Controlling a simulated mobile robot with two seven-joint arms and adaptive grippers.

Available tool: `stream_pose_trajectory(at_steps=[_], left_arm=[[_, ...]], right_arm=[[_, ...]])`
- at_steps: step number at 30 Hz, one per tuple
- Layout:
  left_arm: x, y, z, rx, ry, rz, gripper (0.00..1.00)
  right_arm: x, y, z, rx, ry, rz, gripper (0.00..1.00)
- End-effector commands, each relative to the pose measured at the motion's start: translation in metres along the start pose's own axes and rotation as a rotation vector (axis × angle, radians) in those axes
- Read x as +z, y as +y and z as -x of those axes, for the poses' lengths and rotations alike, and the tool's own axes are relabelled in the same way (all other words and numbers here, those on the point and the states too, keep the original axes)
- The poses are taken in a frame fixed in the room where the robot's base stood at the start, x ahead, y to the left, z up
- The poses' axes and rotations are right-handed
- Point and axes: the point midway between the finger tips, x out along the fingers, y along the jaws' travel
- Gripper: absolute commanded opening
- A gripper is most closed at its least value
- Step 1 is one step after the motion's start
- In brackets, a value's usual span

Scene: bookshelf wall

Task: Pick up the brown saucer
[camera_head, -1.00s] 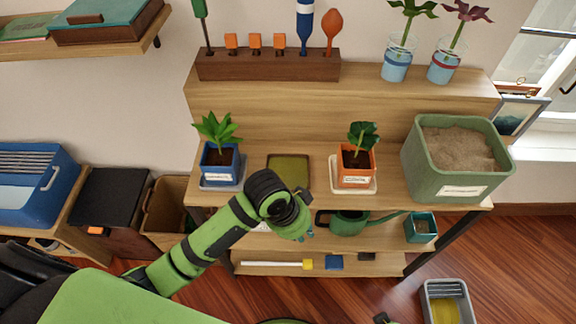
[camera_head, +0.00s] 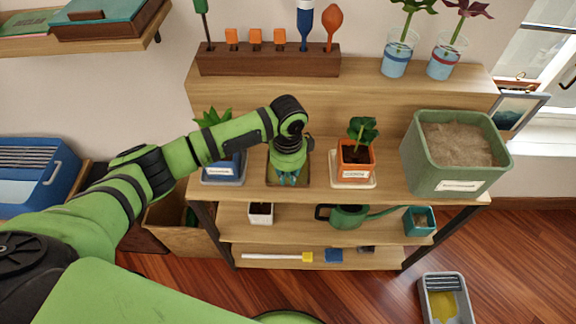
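The brown saucer (camera_head: 304,181) is a square, flat dish on the middle board of the shelf stand, between the blue pot and the orange pot. My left gripper (camera_head: 288,181) points down over it and hides much of its middle. The bluish fingertips are too small to show whether they are open or shut, and I cannot tell whether they touch the saucer. My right gripper is not in view.
A plant in an orange pot (camera_head: 354,170) stands close right of the saucer. A blue pot (camera_head: 228,170) stands close left, partly behind my arm. A large green sand planter (camera_head: 445,178) is farther right. A raised board with a wooden tool block (camera_head: 268,63) is behind.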

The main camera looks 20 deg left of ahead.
Motion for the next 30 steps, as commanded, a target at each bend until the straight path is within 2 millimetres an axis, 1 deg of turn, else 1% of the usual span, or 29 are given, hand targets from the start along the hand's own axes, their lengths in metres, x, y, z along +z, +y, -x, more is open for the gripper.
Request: stream_pose_trajectory(at_steps=[1,4,6,9,15,16,17,26,30], left_arm=[[0.002,0.001,-0.006,0.004,-0.004,0.002,0.16],[0.002,0.000,-0.023,0.003,-0.002,0.001,0.16],[0.002,0.000,-0.030,0.002,-0.002,0.001,0.16],[0.002,0.000,-0.035,0.000,-0.001,0.000,0.16],[0.002,0.000,-0.035,-0.001,0.000,-0.001,0.16],[0.001,0.000,-0.035,-0.001,0.000,0.000,0.04],[0.002,0.000,-0.035,-0.001,0.000,0.000,0.00],[0.001,-0.001,-0.034,-0.002,0.001,0.000,0.00],[0.001,-0.002,-0.028,-0.004,0.003,0.000,0.00]], right_arm=[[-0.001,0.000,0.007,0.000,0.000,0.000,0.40],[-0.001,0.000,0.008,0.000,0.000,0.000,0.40],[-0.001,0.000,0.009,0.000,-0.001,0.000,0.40],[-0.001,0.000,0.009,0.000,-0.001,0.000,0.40],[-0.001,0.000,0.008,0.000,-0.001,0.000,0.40],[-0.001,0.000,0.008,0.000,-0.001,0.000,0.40],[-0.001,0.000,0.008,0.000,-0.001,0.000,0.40],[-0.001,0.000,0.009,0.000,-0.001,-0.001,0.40],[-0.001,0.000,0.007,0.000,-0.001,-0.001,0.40]])
